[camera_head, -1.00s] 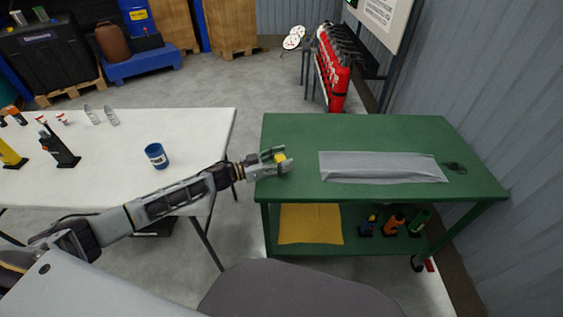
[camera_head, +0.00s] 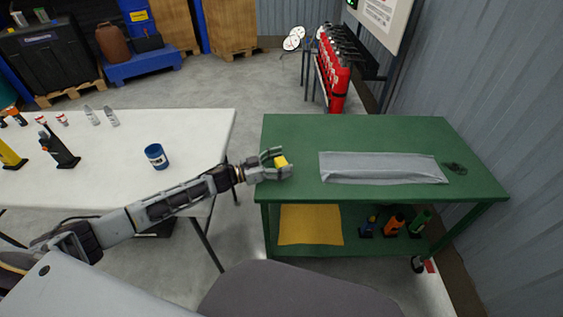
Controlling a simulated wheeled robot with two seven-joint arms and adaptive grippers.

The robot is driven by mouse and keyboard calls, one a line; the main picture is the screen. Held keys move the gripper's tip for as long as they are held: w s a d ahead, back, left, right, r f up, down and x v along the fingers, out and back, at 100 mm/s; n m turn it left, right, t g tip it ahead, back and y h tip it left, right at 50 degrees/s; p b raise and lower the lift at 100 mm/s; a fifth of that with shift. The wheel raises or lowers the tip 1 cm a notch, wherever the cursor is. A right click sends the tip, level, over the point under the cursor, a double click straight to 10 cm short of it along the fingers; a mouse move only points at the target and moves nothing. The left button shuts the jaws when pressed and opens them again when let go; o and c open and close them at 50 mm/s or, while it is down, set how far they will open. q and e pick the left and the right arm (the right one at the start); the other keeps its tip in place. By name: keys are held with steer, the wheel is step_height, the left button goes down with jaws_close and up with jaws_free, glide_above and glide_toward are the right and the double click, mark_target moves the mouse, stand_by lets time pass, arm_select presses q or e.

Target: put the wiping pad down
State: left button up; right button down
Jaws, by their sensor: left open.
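The wiping pad is a small yellow block (camera_head: 281,161) at the left end of the green cart's top (camera_head: 300,130). My left gripper (camera_head: 277,165) is at the pad, over the cart's left edge. Its jaws are open, with a finger on either side of the pad. The fingers hide part of the pad, and I cannot tell whether it rests fully on the cart top. My right gripper is not in view.
A grey folded cloth or sheet (camera_head: 380,168) lies on the cart, with a small dark item (camera_head: 455,168) to its right. The lower shelf holds a yellow sheet (camera_head: 310,225) and several bottles. A white table (camera_head: 110,190) with a blue can (camera_head: 156,156) stands left.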

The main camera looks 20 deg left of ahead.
arm_select(q)
steer(key=shift+r, duration=0.2)
steer(key=shift+v, duration=2)
steer(key=shift+p+v, duration=0.35)
steer(key=shift+v, duration=0.75)
steer(key=shift+s+a, duration=0.25)
steer(key=shift+a, duration=0.15)
steer(key=shift+s+a, duration=0.15)
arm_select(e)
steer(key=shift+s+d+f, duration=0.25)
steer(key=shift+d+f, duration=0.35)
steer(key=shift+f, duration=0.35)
